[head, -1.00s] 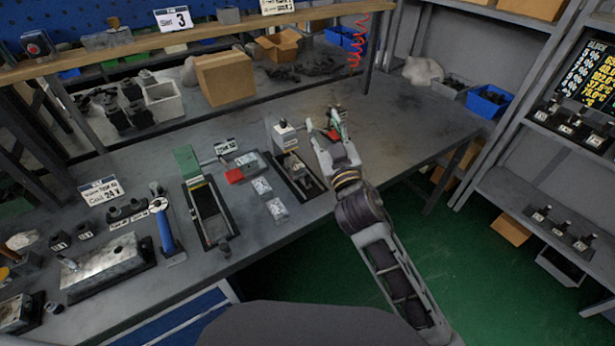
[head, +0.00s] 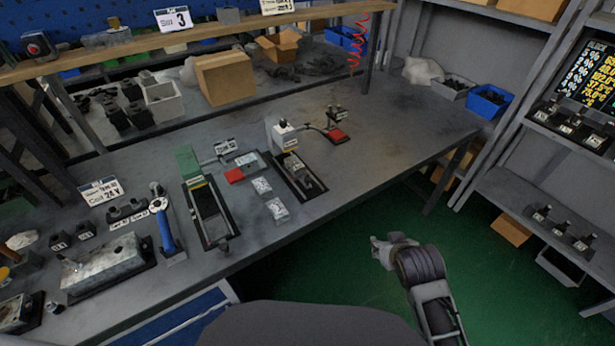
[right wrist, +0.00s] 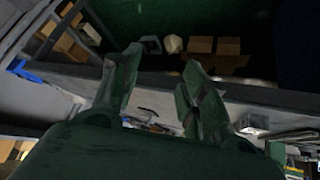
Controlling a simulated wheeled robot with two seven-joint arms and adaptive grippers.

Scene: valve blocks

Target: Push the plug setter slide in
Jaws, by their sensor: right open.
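Two slide-type fixtures stand on the bench in the head view; I cannot read which is the plug setter. One has a white upright block (head: 284,135) at its back and a dark rail base with a metal carriage (head: 302,173) toward the front. The other has a green upright block (head: 187,161) and a long dark channel (head: 211,214). My right gripper (head: 376,250) is off the bench's front edge, over the green floor, apart from both fixtures. The right wrist view shows its fingers (right wrist: 160,88) spread with nothing between them. My left gripper is out of view.
A red pad (head: 336,134) with a small dark stand lies right of the white block. Small grey blocks (head: 270,200) lie between the fixtures. A blue-handled tool (head: 165,234) and a metal block (head: 108,262) are at left. The bench's right end is clear.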

